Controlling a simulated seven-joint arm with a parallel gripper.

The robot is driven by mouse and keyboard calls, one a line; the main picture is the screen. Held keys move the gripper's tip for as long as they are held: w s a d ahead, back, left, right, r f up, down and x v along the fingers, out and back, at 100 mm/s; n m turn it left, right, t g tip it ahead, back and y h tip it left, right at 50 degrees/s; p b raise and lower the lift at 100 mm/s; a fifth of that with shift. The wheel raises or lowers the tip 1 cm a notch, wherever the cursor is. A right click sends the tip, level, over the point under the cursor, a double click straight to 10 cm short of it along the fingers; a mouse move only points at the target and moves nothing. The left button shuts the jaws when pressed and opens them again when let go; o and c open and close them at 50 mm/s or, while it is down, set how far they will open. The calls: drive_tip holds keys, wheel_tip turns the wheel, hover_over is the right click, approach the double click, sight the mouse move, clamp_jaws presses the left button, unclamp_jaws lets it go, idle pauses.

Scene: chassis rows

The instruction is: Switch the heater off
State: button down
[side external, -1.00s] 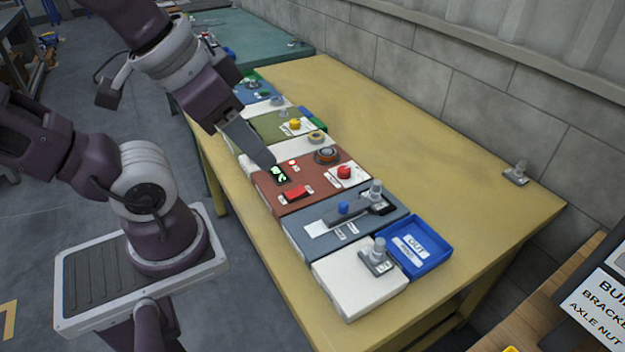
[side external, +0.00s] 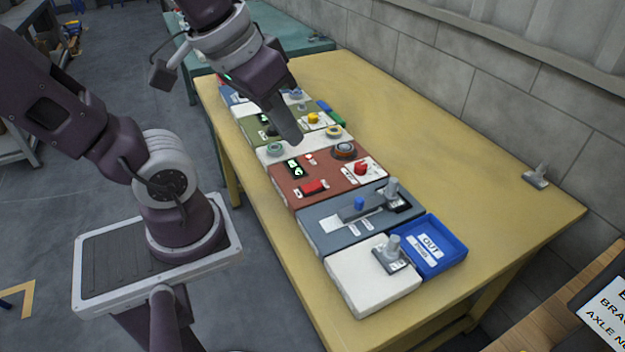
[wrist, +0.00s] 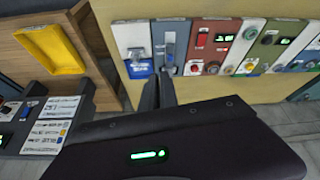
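My gripper (side external: 290,137) hangs tip-down above the row, behind the display, touching nothing visible. Its fingers (wrist: 160,82) look shut together with nothing between them.
A grey slider box (side external: 355,215), a white box (side external: 370,285) with an upright lever and a blue tray (side external: 436,248) stand in front. A green box (side external: 285,122) with a yellow knob lies behind. The bench's right side (side external: 450,150) is mostly clear.

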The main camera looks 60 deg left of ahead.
drive_tip(key=w+a+f+n+g, duration=0.2)
drive_tip(key=w+a+f+n, duration=0.1)
drive_tip(key=w+a+n, duration=0.35)
drive_tip(key=n+g, duration=0.1)
drive_tip(key=n, duration=0.8)
hover_over(316, 182)
drive_tip(key=s, duration=0.3)
wheel_tip(316, 182, down, 11)
drive_tip(key=shift+w+r, duration=0.2)
drive_tip(key=shift+w, duration=0.05)
drive_tip(key=f, duration=0.4)
drive_tip(key=w+f, duration=0.1)
drive_tip(key=f, duration=0.4)
drive_tip(key=w+f, duration=0.1)
drive_tip(key=f, duration=0.4)
